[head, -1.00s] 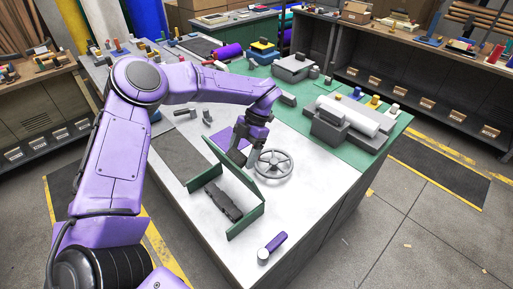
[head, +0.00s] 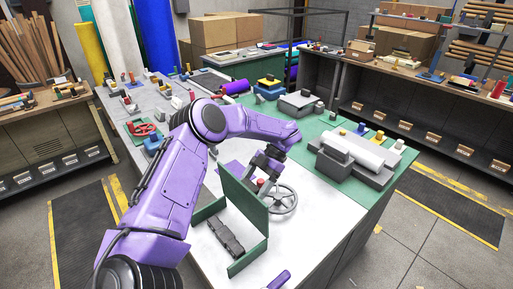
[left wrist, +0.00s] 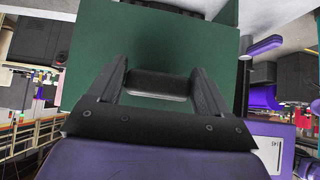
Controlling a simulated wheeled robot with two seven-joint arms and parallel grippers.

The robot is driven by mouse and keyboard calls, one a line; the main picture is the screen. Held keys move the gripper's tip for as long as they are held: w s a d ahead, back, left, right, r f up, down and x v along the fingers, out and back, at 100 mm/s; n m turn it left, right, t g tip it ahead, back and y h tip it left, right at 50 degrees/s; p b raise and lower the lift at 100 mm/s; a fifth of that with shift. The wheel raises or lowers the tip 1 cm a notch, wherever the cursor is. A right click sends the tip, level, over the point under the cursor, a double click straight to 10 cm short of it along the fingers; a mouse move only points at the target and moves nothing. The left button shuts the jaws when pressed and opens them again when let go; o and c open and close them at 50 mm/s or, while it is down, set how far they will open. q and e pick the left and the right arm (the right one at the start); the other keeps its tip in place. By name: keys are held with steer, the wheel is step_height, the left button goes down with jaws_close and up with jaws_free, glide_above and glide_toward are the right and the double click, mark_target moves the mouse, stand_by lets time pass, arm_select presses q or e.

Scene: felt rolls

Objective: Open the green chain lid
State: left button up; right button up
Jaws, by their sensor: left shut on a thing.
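The green lid (head: 243,203) stands up steeply from its green box on the white worktop. A dark grey chain (head: 226,236) lies in the open box, in front of the lid. My left gripper (head: 263,170) is behind the lid's upper part, and the lid partly hides its fingers. In the left wrist view, the lid's green face (left wrist: 165,48) fills the middle. My left fingers (left wrist: 158,72) are on either side of a dark, rounded handle (left wrist: 158,84) on it and are shut on it.
A grey handwheel (head: 281,198) is close to the right of the lid. A grey fixture with a pale roll (head: 360,146) is on the green mat.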

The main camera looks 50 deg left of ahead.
arm_select(q)
steer(key=o, duration=1.4)
steer(key=shift+s+f, duration=0.15)
steer(key=shift+f, duration=0.1)
steer(key=shift+w+r, duration=0.15)
steer(key=shift+w, duration=0.1)
steer(key=v, duration=1)
